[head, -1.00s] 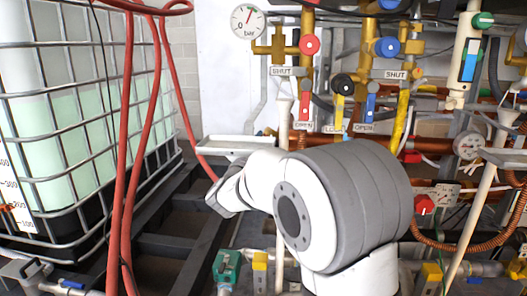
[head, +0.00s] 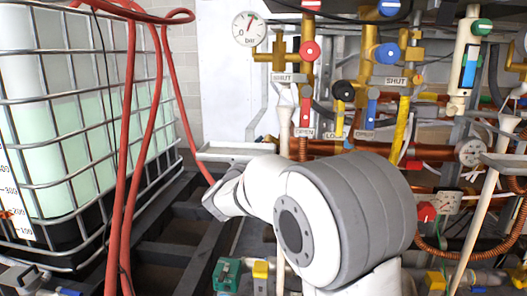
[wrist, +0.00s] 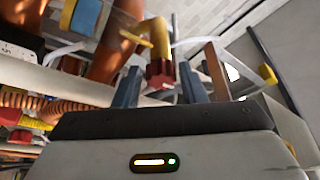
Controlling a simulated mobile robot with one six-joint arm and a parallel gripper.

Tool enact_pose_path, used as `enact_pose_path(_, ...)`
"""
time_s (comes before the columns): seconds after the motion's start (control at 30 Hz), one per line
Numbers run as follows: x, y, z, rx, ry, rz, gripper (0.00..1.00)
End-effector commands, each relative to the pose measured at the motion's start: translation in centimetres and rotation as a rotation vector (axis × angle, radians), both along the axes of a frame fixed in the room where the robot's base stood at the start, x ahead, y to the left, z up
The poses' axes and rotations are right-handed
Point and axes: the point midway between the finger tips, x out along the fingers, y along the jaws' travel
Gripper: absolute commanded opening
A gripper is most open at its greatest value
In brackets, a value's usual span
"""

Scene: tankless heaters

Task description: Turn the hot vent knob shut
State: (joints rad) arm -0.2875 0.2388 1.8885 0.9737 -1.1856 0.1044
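In the wrist view a dark red knob (wrist: 160,73) sits at the end of a brass fitting (wrist: 157,38). My gripper (wrist: 161,88) is open, with its two blue-grey fingers apart on either side of the knob in the picture. I cannot tell whether the fingers touch it. In the head view my arm hides the gripper. A round red knob (head: 310,51) shows there on a brass valve, and another red knob (head: 427,211) shows at the lower right. I cannot tell which knob the wrist view shows.
A pressure gauge (head: 249,28) hangs on the wall. Below it are a SHUT label (head: 283,78), a red lever (head: 304,110) and a blue knob (head: 388,53). Dense pipes fill the right side. A caged tank (head: 75,130) and red hoses (head: 122,150) stand at left.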

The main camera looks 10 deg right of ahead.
Motion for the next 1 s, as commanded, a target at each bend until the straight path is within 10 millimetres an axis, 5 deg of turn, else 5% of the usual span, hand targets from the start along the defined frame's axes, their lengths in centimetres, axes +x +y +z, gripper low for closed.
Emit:
enact_pose_path(0.27,-0.3,0.3,0.0,0.0,0.0,0.001,0.37)
enact_pose_path(0.7,-5.5,4.0,-1.6,-0.001,0.001,0.002,0.37)
enact_pose_path(1.0,-6.2,4.4,-1.9,0.0,-0.001,-0.001,0.37)
